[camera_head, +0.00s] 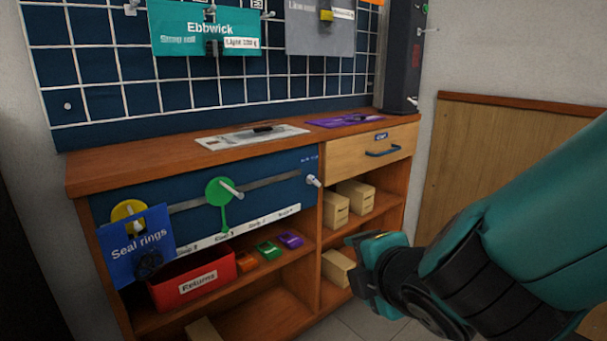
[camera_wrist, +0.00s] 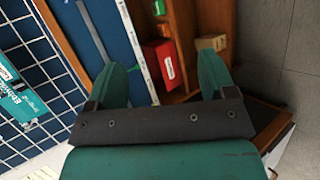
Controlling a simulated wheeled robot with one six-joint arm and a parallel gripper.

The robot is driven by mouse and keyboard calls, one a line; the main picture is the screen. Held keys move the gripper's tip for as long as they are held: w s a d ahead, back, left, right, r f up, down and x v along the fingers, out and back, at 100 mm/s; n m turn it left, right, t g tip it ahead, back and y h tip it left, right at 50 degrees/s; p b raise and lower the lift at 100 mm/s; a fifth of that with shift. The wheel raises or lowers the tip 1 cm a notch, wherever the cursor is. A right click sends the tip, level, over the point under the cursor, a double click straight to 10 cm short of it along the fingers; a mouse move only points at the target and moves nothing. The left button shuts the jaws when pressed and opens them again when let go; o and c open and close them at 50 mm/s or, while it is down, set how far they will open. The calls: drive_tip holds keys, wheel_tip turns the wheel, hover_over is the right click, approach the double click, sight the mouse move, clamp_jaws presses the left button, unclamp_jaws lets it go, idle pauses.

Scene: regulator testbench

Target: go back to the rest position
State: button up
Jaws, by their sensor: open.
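My gripper (camera_head: 365,262) is at the end of my teal arm, at the right of the head view, in front of the wooden bench (camera_head: 185,160). In the wrist view my gripper (camera_wrist: 168,75) shows its two teal fingers spread apart with nothing between them. Beyond the fingers are the blue panel and the open shelves of the bench. The gripper does not appear to touch the bench.
The shelves hold a red Returns bin (camera_head: 193,281), small coloured boxes (camera_head: 268,249) and tan boxes (camera_head: 335,209). A blue Seal rings card (camera_head: 137,245) hangs at the left. A drawer (camera_head: 372,150) is closed. Grey floor (camera_head: 368,325) is free in front.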

drive_tip(key=s+d+r+m+g+y+p, duration=0.1)
drive_tip(key=s+d+r+m+g+p, duration=0.2)
drive_tip(key=s+r+m+g, duration=0.4)
drive_tip(key=s+d+r+m+g+p, duration=0.2)
drive_tip(key=s+d+m+g, duration=0.15)
drive_tip(key=s+m, duration=0.6)
wheel_tip(320, 180, up, 38)
drive_tip(key=p, duration=3.7)
drive_tip(key=shift+s+a+n+g+p, duration=0.3)
drive_tip(key=shift+s+n+g, duration=0.05)
drive_tip(key=shift+n, duration=0.1)
